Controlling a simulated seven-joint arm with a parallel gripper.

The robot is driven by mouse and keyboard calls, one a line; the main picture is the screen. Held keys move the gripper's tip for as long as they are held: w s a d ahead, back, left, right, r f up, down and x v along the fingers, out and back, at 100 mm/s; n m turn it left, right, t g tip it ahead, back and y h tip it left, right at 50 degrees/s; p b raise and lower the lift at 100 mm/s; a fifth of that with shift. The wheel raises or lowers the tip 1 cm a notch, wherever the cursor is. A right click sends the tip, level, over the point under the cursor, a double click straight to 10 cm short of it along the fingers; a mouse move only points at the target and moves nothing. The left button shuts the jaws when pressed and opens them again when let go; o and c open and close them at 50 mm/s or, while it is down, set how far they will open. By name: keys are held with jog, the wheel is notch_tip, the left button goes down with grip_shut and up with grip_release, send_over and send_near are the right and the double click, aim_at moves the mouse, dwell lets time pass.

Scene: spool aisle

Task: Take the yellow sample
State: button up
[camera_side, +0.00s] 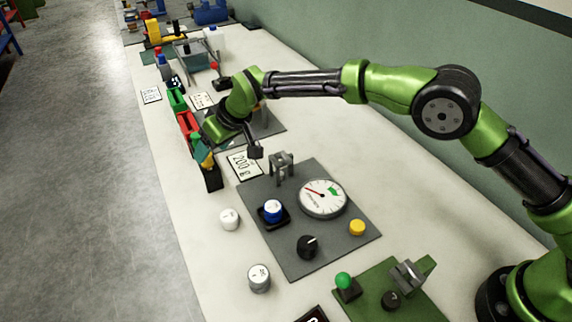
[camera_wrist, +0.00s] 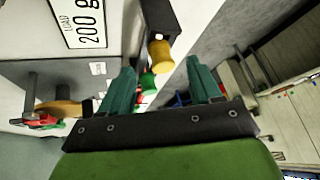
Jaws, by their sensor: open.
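The yellow sample (camera_wrist: 161,56) is a small cylinder at the open end of a black holder (camera_wrist: 158,20) in the wrist view. In the side view a bit of yellow (camera_side: 207,160) shows just below my gripper (camera_side: 198,146), above the black holder (camera_side: 213,179) at the table's left edge. My gripper (camera_wrist: 161,66) is open, its two teal fingers spread. In the wrist view the sample appears between the fingertips and beyond them; I cannot tell the exact gap. Nothing is held. My wrist partly hides this area in the side view.
Red (camera_side: 187,123) and green (camera_side: 176,99) bins line the table edge behind the black holder. A card reading 200 g (camera_side: 243,165) lies beside it. A grey panel (camera_side: 292,248) bears a gauge (camera_side: 323,198), a knob and a yellow button (camera_side: 357,228). White weights (camera_side: 230,219) stand nearer.

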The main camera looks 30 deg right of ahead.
aim_at(208, 166)
jog(key=shift+x, duration=1.5)
jog(key=shift+a, duration=0.1)
jog(key=c, duration=1.2)
